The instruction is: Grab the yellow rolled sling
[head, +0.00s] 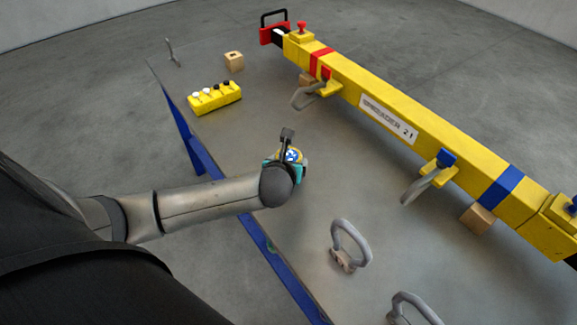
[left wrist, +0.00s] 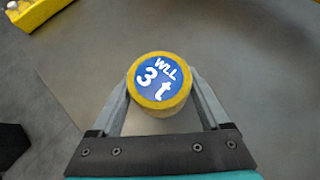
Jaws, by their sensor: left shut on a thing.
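The yellow rolled sling (left wrist: 160,108) shows end-on in the left wrist view, a yellow roll with a blue disc marked "WLL 3 t". My left gripper (left wrist: 160,100) has a finger on each side of it and is shut on it. In the head view the sling (head: 290,155) is mostly hidden behind my left wrist and gripper (head: 289,160), over the grey table. I cannot tell whether the sling touches the table. My right gripper is not in view.
The grey table (head: 230,130) has a long yellow spreader beam (head: 440,130) along its far right side. A yellow block with several knobs (head: 214,98) and a small wooden block (head: 234,61) lie at the upper left. A grey shackle (head: 350,245) stands nearer me.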

